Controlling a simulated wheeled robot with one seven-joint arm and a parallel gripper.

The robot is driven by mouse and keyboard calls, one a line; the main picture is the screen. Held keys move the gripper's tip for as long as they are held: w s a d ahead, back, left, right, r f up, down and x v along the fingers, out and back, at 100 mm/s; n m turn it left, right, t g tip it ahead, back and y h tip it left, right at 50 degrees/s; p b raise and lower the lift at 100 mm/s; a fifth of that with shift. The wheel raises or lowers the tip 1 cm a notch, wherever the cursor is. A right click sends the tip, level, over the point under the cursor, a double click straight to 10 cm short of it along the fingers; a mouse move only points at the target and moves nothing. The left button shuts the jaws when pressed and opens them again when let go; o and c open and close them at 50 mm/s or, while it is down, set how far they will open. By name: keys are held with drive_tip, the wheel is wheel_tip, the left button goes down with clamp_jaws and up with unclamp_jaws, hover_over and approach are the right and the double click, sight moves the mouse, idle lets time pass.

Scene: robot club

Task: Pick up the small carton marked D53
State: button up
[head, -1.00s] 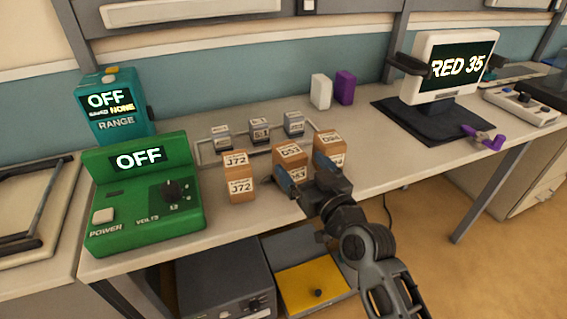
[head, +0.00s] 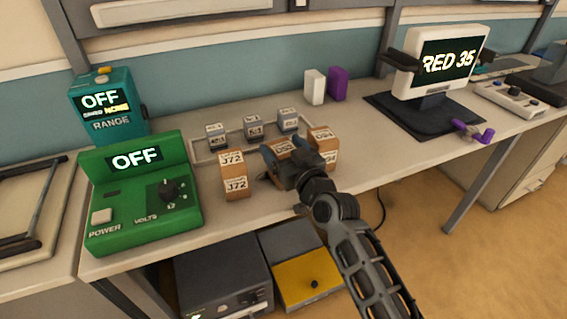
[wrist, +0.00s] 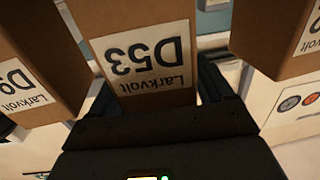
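The small carton marked D53 (head: 282,144) is a brown box with a white label, standing in the middle of a row of three on the bench. In the head view my gripper hides most of its front. In the wrist view the D53 carton (wrist: 150,60) appears upside down, directly ahead of the palm. My gripper (head: 291,155) is open, with one finger on each side of this carton. In the wrist view the fingers of my gripper (wrist: 158,95) flank its lower part. I cannot tell whether either finger touches it.
A carton marked J72 (head: 236,178) stands to the left and one marked D94 (head: 324,141) close to the right. Several small grey boxes (head: 253,127) sit in a tray behind. A green power unit (head: 140,205) stands at the left.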

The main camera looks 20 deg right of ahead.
drive_tip(key=c, duration=0.9)
drive_tip(key=shift+c, duration=0.2)
drive_tip(key=shift+r, duration=0.15)
